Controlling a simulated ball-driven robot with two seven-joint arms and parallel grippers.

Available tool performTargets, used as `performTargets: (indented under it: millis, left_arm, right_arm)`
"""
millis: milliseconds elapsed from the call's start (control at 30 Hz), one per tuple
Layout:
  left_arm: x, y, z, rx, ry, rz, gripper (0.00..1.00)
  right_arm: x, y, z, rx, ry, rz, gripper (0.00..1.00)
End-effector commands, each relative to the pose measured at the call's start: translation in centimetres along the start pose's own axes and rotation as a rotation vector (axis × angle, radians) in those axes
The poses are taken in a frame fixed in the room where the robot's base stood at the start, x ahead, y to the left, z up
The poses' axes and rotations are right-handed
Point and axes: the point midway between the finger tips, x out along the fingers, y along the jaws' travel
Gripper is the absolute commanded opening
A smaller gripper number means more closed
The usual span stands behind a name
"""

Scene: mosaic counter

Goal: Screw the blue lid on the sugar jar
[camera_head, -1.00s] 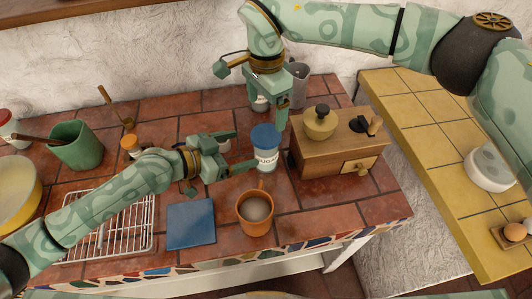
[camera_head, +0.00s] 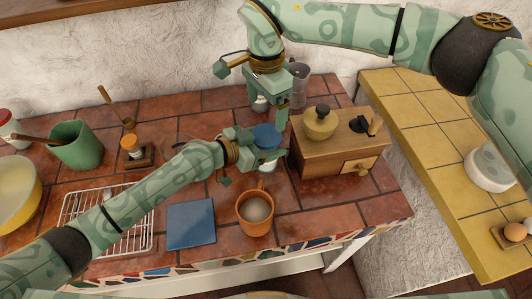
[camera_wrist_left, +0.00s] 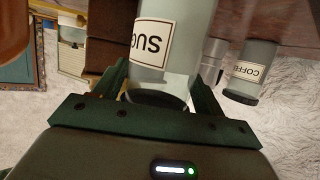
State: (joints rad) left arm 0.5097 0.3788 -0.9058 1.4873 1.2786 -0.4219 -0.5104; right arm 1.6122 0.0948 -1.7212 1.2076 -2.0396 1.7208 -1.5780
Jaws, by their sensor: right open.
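The sugar jar (camera_head: 265,166), a clear jar with a white label, stands upright on the tiled counter. The blue lid (camera_head: 266,136) sits on its top; whether it is threaded cannot be seen. My left gripper (camera_head: 268,150) has its fingers on either side of the jar and partly hides it. In the left wrist view the jar (camera_wrist_left: 172,60) stands between the two fingers; firm contact cannot be made out. My right gripper (camera_head: 271,112) is open and empty, pointing down above and just behind the lid.
A wooden coffee grinder (camera_head: 338,150) stands close right of the jar. An orange mug (camera_head: 255,222) is in front. A coffee jar (camera_wrist_left: 250,72) stands behind. A blue tile (camera_head: 191,224) and wire rack (camera_head: 137,236) lie to the front left.

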Motion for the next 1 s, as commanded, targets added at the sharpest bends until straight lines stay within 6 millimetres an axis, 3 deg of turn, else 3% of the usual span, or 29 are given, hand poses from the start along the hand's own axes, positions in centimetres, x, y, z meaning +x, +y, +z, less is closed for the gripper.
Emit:
performTargets:
  millis: [33,233,567,1000]
  left_arm:
    - [-0.01,0.0,0.01,0.0,0.0,0.0,0.56]
    - [-0.02,0.0,0.03,0.0,0.0,0.0,0.0]
    - [-0.03,0.0,0.05,-0.001,-0.001,0.0,0.0]
    - [-0.04,-0.01,0.07,-0.001,-0.001,0.0,0.0]
  right_arm:
    - [0.0,0.0,0.01,0.0,0.0,0.0,0.88]
    - [-0.01,0.0,0.01,-0.005,0.0,0.0,0.88]
    - [-0.51,-0.06,0.02,-0.374,0.0,0.002,0.88]
    - [0.28,-0.05,0.02,-0.394,-0.002,0.003,0.88]
